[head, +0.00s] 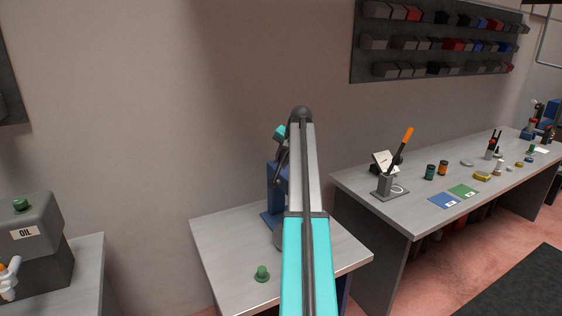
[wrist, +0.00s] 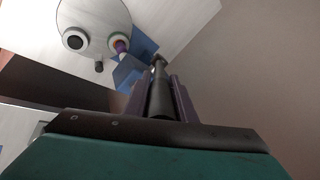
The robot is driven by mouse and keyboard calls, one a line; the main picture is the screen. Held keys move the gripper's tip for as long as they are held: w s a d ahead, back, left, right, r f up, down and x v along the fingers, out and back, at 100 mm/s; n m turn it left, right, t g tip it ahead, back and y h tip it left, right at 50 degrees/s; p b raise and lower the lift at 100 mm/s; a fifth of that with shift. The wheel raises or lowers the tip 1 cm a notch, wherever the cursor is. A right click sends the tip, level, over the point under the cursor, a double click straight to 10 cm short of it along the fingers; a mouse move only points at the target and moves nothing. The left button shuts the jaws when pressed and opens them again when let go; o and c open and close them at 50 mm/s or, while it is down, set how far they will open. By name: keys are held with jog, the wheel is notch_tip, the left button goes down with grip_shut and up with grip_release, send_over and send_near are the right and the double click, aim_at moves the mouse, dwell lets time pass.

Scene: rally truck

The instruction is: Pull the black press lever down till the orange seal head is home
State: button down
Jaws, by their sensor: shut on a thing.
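The blue press (head: 275,190) stands on a small grey table, partly hidden behind my arm in the head view. It also shows in the wrist view (wrist: 133,70). My gripper (wrist: 160,88) is shut on the black press lever (wrist: 160,102), a dark round bar between its two fingers. In the head view the fingers and lever are too small and overlapped to tell apart. Below the press, the wrist view shows a pale round plate (wrist: 92,15) with a dark-centred ring and a coloured ring. I cannot make out the orange seal head clearly.
A green-topped part (head: 262,274) sits near the small table's (head: 222,240) front. The right bench (head: 375,195) holds a gauge stand with an orange-handled lever (head: 404,143), small jars and coloured cards. A grey OIL can (head: 38,262) stands at left.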

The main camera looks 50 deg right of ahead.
jog(key=c, duration=1.5)
grip_release()
jog(key=shift+r, duration=0.1)
jog(key=shift+b+v, duration=0.45)
jog(key=shift+v, duration=0.35)
jog(key=b+v, duration=0.4)
jog(key=v, duration=0.8)
